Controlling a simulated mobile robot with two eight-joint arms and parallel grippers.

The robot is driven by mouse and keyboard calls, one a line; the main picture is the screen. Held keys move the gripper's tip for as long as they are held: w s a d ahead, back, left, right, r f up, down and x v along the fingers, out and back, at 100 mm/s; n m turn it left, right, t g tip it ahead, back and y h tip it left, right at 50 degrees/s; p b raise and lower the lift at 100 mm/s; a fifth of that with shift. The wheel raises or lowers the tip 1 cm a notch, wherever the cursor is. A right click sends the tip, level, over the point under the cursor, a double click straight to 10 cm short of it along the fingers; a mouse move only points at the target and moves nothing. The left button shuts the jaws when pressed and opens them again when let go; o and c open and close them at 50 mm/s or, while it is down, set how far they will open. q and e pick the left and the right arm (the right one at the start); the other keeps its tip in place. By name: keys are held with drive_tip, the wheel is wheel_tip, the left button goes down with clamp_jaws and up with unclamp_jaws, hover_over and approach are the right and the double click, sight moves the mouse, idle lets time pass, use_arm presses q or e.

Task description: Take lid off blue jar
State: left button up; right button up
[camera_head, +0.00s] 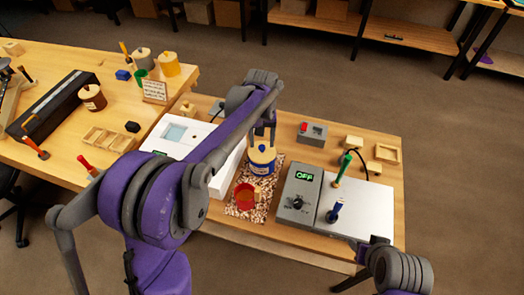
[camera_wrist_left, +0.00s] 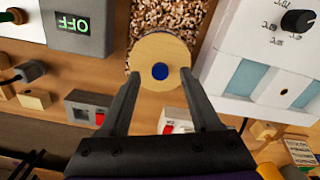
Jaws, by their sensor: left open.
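The blue jar (camera_head: 261,163) stands upright on a speckled mat (camera_head: 275,186) on the bench, a tan label on its front. Its round wooden lid with a blue knob (camera_wrist_left: 160,56) is on top, seen from above in the left wrist view. My left gripper (camera_head: 262,138) reaches down over the jar, partly hiding the lid in the head view. In the left wrist view the left gripper (camera_wrist_left: 160,76) is open, its fingertips at either side of the lid's near edge. The blue jar's body is hidden under the lid there. My right gripper is out of view.
A red cup (camera_head: 245,198) stands just in front of the jar. A grey control box reading OFF (camera_head: 298,192) is to the right, with a green-handled tool (camera_head: 343,168) beyond it. A white device (camera_head: 184,134) stands left, partly behind my left arm.

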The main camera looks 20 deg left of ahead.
use_arm(q)
wheel_tip(320, 180, down, 2)
drive_tip(key=shift+f, duration=0.1)
clamp_jaws()
idle(0.4)
